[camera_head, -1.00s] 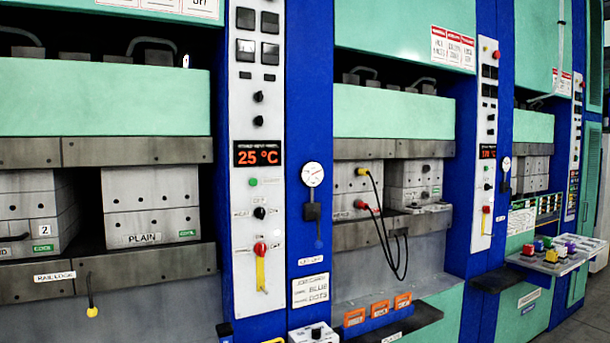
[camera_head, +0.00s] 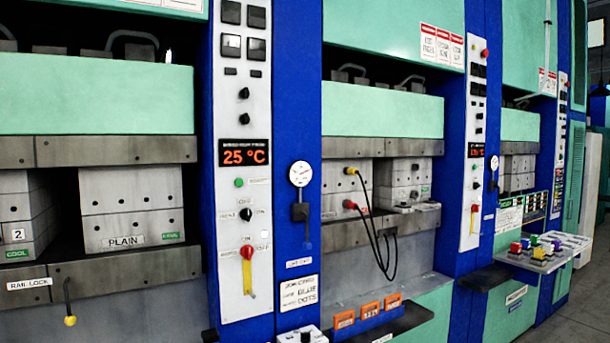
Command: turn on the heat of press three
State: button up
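Several teal and blue presses stand in a row; I cannot read a number marking press three. The nearest control panel (camera_head: 243,100) is white, with an orange display (camera_head: 245,152) reading 25 °C. Below it are a green button (camera_head: 239,182), a black rotary knob (camera_head: 246,214) and a red-topped switch with a yellow handle (camera_head: 247,268) pointing down. A second panel (camera_head: 473,150) farther right has a lit display (camera_head: 479,150), its digits blurred, and another red and yellow switch (camera_head: 474,218). A third panel (camera_head: 560,140) stands beyond. My gripper is out of view.
A mold block marked PLAIN (camera_head: 131,208) sits in the left press. A black shelf (camera_head: 405,318) and a console with coloured buttons (camera_head: 545,252) jut out in front of the presses. Cables (camera_head: 378,235) hang at the middle press. Grey floor (camera_head: 575,315) is clear at lower right.

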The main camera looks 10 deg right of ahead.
aim_at(246, 214)
jog(key=k, duration=1.35)
jog(key=u, duration=0.35)
jog(key=i, duration=1.85)
jog(key=z, duration=0.15)
